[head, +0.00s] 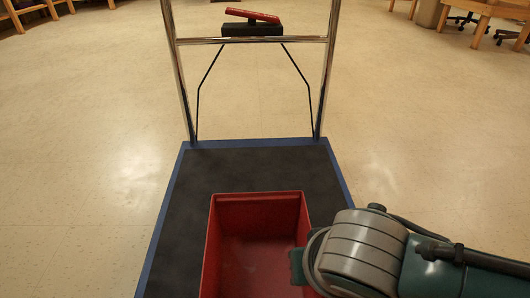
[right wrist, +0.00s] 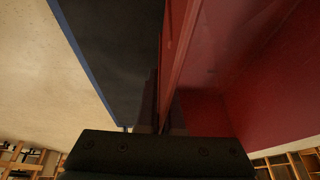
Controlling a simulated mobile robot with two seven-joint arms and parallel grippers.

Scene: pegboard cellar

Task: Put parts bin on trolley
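The red, open-topped, empty-looking parts bin (head: 255,245) is over the front part of the trolley's black deck (head: 225,170). Its near end is cut off by the picture's bottom edge. I cannot tell whether it rests on the deck or hangs just above it. My right gripper (head: 303,268) is at the bin's right wall, mostly hidden behind my wrist. In the right wrist view, the bin's wall (right wrist: 178,50) runs down to between the dark finger shapes of the gripper (right wrist: 167,115); how tightly they close is unclear. My left gripper is out of view.
The trolley's chrome push handle (head: 250,40) rises at the far end, with a black box and a red piece (head: 252,16) behind it. The pale floor is clear on both sides. Wooden furniture (head: 490,15) and chairs stand far back at right.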

